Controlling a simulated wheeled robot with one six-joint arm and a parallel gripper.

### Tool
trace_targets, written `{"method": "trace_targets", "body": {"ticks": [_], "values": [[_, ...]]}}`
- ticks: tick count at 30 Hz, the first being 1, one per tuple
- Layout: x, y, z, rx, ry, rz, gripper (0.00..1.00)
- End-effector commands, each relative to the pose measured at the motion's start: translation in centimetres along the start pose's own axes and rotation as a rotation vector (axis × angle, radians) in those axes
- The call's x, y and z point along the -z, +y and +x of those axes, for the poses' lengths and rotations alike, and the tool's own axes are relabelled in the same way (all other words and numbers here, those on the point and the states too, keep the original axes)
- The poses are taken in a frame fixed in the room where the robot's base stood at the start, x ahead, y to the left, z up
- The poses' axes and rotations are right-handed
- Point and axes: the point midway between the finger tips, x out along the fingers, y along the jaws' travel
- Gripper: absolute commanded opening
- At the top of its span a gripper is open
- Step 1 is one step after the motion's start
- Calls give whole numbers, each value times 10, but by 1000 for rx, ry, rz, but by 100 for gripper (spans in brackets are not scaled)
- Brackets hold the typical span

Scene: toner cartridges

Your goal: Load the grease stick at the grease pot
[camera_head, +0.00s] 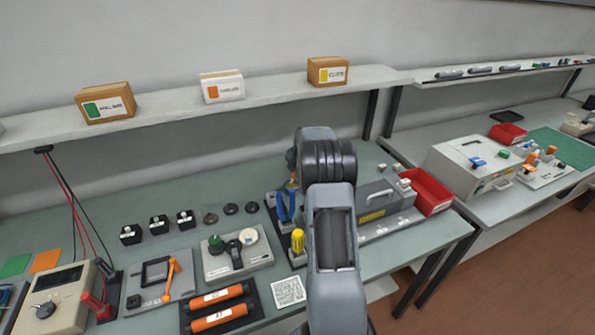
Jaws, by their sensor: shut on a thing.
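My arm (333,235) rises through the middle of the view and bends over the bench. My gripper is hidden behind the arm, and I cannot make out its fingers or a grease stick. A grey plate (222,270) on the bench carries a green round knob or pot (215,243), a black piece (234,250) and a cream round dish (248,236). I cannot tell which of these, if any, is the grease pot. A yellow-topped item (298,241) and a blue forked item (287,206) stand just left of the arm.
Two orange cartridges (219,314) lie on a dark tray at the front. Black blocks (158,224) and dark discs (231,208) stand behind the plate. A grey machine (386,200) and red bin (428,190) are right of the arm. A shelf (170,107) holds three boxes.

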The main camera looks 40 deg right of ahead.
Motion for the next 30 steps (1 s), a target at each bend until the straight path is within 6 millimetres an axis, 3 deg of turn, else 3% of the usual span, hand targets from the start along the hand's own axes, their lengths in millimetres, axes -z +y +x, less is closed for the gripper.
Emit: {"method": "trace_targets", "body": {"ticks": [30], "values": [[1,-4,9,0,0,0,0]]}}
